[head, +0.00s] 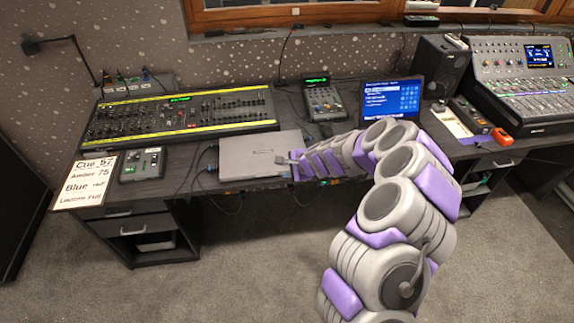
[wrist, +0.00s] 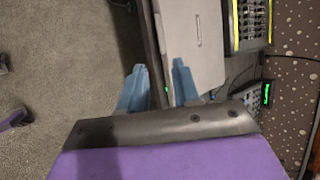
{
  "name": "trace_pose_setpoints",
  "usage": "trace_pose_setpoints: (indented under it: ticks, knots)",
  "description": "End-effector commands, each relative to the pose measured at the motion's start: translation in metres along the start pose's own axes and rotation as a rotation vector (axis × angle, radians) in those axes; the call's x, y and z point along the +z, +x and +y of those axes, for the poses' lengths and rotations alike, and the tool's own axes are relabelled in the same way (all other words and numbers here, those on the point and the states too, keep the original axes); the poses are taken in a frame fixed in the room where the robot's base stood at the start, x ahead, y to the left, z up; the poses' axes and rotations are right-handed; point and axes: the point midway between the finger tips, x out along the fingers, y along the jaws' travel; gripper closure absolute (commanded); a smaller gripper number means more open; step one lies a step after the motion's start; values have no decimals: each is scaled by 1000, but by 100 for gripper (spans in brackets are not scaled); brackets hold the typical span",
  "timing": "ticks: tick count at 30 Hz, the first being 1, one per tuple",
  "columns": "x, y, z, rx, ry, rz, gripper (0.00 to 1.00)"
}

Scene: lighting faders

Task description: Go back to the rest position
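My gripper (head: 288,159) is at the end of my purple and grey arm, by the front right part of a closed grey laptop (head: 245,160) on the desk (head: 165,195). In the wrist view my gripper (wrist: 159,72) shows two blue fingers apart with nothing between them. The desk edge and the laptop (wrist: 193,45) lie beyond the fingers. The lighting fader console (head: 180,118) with yellow strips stands behind the laptop; its end also shows in the wrist view (wrist: 251,22). I cannot tell whether the gripper touches the laptop.
A small controller (head: 142,165) and a cue sheet (head: 85,182) lie at the left. A small mixer (head: 325,103), a blue screen (head: 392,98), a speaker (head: 440,68) and a large mixing console (head: 525,80) stand behind and right. Cables hang below the desk. The carpet (head: 245,270) in front is clear.

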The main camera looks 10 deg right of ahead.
Motion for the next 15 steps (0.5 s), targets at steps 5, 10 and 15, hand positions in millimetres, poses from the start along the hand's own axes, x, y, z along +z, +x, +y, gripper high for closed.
trace_pose_setpoints:
  ticks: [5, 10, 15]
  knots:
    - [0, 0, 0, 0, 0, 0, 68]
    - [20, -10, -7, 3, -52, -37, 68]
    - [88, -53, -17, 25, -251, -161, 68]
